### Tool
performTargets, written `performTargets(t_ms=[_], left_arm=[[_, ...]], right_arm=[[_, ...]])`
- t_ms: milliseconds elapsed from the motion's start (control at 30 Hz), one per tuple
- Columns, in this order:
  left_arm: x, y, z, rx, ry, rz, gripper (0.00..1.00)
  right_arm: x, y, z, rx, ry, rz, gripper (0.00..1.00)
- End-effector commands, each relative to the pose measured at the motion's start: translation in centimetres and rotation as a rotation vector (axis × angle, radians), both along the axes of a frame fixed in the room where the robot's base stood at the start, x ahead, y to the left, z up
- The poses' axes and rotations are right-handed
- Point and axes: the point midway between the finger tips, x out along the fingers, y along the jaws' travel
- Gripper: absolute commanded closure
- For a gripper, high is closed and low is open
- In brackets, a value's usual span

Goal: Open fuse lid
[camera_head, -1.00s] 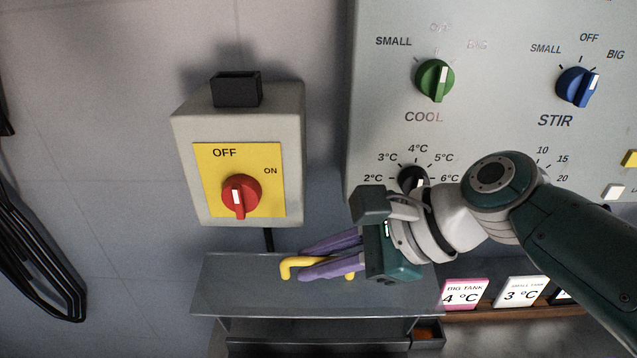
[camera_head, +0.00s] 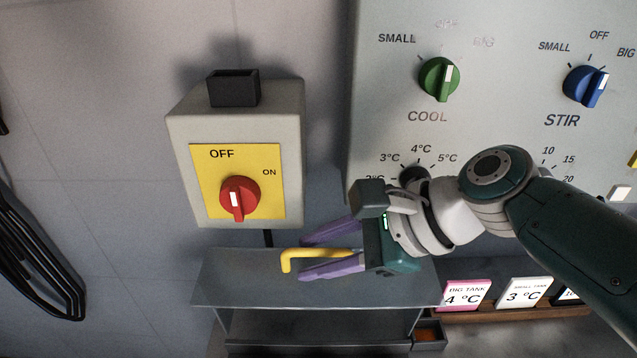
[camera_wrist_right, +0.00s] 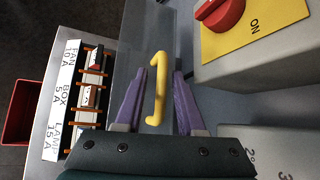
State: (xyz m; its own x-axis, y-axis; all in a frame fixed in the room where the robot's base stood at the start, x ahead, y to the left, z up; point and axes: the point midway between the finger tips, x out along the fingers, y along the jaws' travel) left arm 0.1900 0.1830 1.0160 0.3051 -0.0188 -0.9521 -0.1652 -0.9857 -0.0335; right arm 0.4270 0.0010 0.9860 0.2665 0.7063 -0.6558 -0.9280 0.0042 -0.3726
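The fuse lid (camera_head: 250,289) is a grey, see-through panel below the switch box in the head view. It also shows in the wrist view (camera_wrist_right: 122,62). Its yellow handle (camera_head: 292,254) is a bent bar, also seen in the wrist view (camera_wrist_right: 160,88). My right gripper (camera_head: 303,260) is open. Its purple fingers are on both sides of the handle, with a visible gap to each finger in the wrist view (camera_wrist_right: 159,72). Fuses (camera_wrist_right: 91,80) labelled FAN, BOX and LAMP lie left of the lid in the wrist view. How far the lid is raised is unclear. My left gripper is not in view.
The switch box with a red knob (camera_head: 239,196) is on the wall just above the lid. The control panel (camera_head: 480,125) with several knobs is behind my right arm. Temperature cards (camera_head: 465,295) stand on a ledge at right. A red bin (camera_wrist_right: 22,110) is at the wrist view's left.

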Motion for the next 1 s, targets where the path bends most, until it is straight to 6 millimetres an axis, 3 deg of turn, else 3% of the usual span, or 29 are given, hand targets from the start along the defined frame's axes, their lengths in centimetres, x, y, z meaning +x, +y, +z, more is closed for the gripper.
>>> performTargets(t_ms=[367, 633, 800, 1000], left_arm=[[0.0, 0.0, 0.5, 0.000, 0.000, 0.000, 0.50], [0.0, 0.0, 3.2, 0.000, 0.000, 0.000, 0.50], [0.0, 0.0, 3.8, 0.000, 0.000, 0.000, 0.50], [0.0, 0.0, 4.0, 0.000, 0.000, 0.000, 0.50]], right_arm=[[-0.1, -0.5, 0.6, 0.001, -0.001, -0.003, 0.55], [-1.4, -3.9, 4.0, -0.001, -0.002, -0.003, 0.55], [-2.2, -6.0, 5.7, -0.002, -0.001, -0.001, 0.55], [-2.7, -7.0, 6.5, 0.001, 0.000, -0.001, 0.55]])
